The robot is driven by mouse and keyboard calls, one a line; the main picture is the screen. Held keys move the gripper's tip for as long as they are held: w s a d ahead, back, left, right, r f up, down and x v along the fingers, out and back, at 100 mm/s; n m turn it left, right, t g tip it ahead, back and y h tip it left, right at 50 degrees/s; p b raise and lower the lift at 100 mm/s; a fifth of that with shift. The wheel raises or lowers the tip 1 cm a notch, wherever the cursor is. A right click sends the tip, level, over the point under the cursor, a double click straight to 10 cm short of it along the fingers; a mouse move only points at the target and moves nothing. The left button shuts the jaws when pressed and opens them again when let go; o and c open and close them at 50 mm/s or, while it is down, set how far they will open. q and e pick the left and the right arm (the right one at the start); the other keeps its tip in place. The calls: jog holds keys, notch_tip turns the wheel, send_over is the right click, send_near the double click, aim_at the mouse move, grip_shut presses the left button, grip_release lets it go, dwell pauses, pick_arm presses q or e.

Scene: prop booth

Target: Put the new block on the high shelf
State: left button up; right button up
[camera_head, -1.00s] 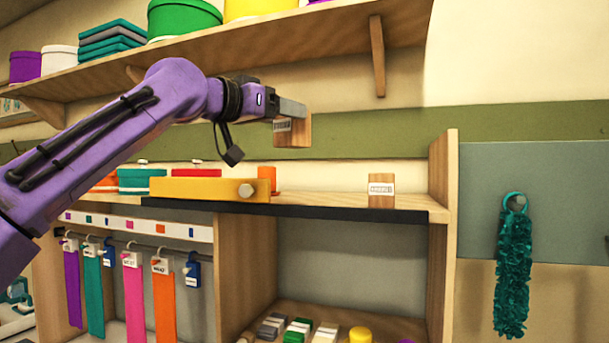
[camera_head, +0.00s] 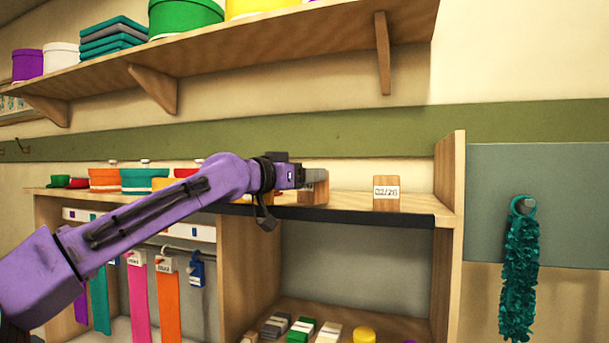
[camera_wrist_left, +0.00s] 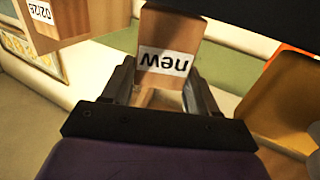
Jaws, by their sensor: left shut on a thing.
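My left gripper (camera_head: 313,177) is shut on a wooden block with a white label. In the left wrist view the new block (camera_wrist_left: 172,30) sits between the fingers (camera_wrist_left: 158,90), its label reading "new" upside down. In the head view the new block (camera_head: 320,190) is partly hidden by the gripper, low over the top shelf of the wooden unit (camera_head: 415,203); I cannot tell whether it touches. A second wooden block (camera_head: 386,183), labelled 02/26, stands on that shelf to the right, apart from it. My right gripper is not in view.
A higher wall shelf (camera_head: 300,35) holds boxes and folded cloth. Round boxes (camera_head: 148,180) stand left on the unit's top. An upright side panel (camera_head: 452,180) bounds its right end. A teal garland (camera_head: 519,265) hangs further right. Bare shelf lies between the two blocks.

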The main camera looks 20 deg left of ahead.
pick_arm(q)
jog(key=shift+s+d+f, duration=0.15)
jog(key=shift+s+f, duration=0.05)
jog(key=shift+f, duration=0.1)
jog(key=o, duration=0.9)
jog(key=shift+w, duration=0.1)
jog(key=shift+r, duration=0.4)
jog(key=b+v, duration=0.6)
jog(key=v, duration=0.6)
